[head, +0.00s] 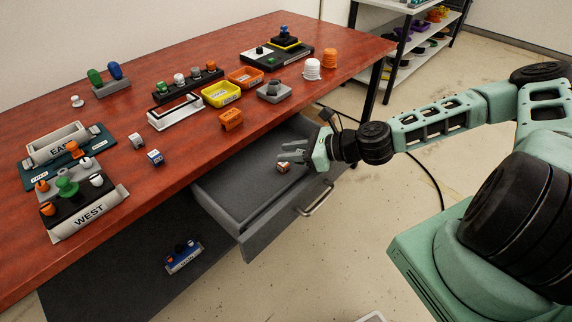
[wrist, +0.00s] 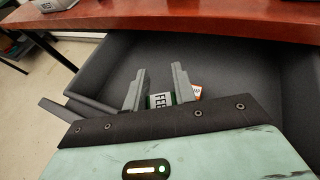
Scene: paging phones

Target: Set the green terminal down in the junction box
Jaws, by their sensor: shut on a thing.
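My gripper (head: 284,152) is over the open drawer. In the wrist view my gripper (wrist: 159,72) is shut on a small green-edged block with a white label (wrist: 160,100), which I take as the green terminal. Its label reads roughly "FEE", partly hidden by the gripper body. In the head view I cannot make the held block out. A small orange-and-white block (head: 283,167) lies in the drawer below the fingers; it also shows beside the right finger in the wrist view (wrist: 197,92). I cannot tell which container is the junction box.
The grey drawer (head: 240,203) stands open under the red table (head: 190,150). On the table are a yellow tray (head: 221,97), an orange tray (head: 245,84), a white tray (head: 172,118), EAST (head: 60,149) and WEST (head: 90,217) units. A blue box (head: 184,262) sits low.

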